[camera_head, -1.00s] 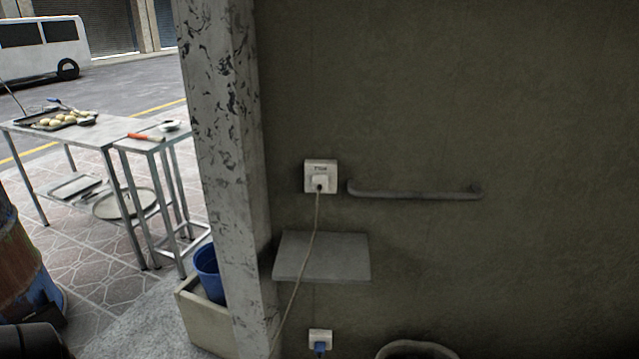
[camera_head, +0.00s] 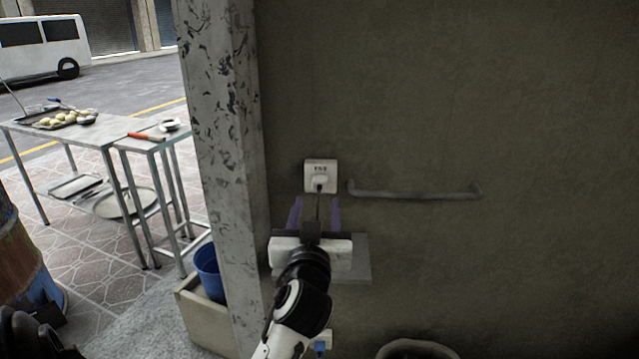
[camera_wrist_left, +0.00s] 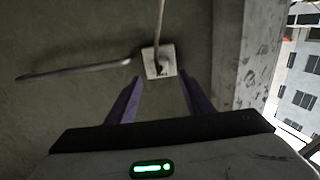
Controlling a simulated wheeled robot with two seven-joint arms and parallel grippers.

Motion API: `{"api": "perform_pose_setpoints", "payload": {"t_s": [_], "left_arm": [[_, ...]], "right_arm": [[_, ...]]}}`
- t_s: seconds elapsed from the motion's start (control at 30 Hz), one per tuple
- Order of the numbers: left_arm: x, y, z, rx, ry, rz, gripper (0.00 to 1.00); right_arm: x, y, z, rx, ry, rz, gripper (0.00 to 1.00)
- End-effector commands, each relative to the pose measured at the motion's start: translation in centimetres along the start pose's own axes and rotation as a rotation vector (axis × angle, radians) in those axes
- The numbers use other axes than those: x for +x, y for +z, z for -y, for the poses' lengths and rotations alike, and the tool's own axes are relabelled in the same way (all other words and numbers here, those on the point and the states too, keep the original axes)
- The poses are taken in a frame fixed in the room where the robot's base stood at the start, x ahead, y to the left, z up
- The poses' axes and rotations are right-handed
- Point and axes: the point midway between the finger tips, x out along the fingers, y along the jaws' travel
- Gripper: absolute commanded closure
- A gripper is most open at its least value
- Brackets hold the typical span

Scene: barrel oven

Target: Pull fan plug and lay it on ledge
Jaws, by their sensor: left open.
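The white fan plug (camera_head: 319,181) sits in the upper wall socket (camera_head: 321,165), and its cord hangs down from it. My left gripper (camera_head: 315,208) is open, its two purple fingers pointing at the wall just below the plug, apart from each other with the cord running between them. In the left wrist view the gripper (camera_wrist_left: 160,82) has the socket (camera_wrist_left: 166,69) ahead, between and beyond the fingertips; nothing is held. The grey ledge (camera_head: 362,260) is on the wall below the socket, mostly hidden behind my gripper. My right gripper is not in view.
A grey wall rail (camera_head: 415,194) runs right of the socket; it also shows in the wrist view (camera_wrist_left: 75,71). A concrete pillar (camera_head: 222,130) stands left. A lower socket with a blue plug (camera_head: 320,346) is partly hidden by my arm. A metal table and blue bucket (camera_head: 207,272) stand left.

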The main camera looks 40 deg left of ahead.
Motion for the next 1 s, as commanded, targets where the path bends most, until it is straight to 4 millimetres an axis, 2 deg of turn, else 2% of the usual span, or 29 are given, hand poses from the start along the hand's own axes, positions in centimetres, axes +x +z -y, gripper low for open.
{"api": "perform_pose_setpoints", "payload": {"t_s": [0.33, 0.47, 1.0], "left_arm": [[0.1, -0.1, 0.0, -0.001, -0.001, -0.001, 0.53], [0.7, -0.1, 0.0, 0.001, 0.000, -0.002, 0.53], [7.6, 0.0, 0.0, -0.001, -0.001, -0.001, 0.53]], "right_arm": [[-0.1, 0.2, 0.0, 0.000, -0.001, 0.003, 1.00], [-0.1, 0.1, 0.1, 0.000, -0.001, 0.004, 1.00], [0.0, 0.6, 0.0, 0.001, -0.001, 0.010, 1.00]]}}
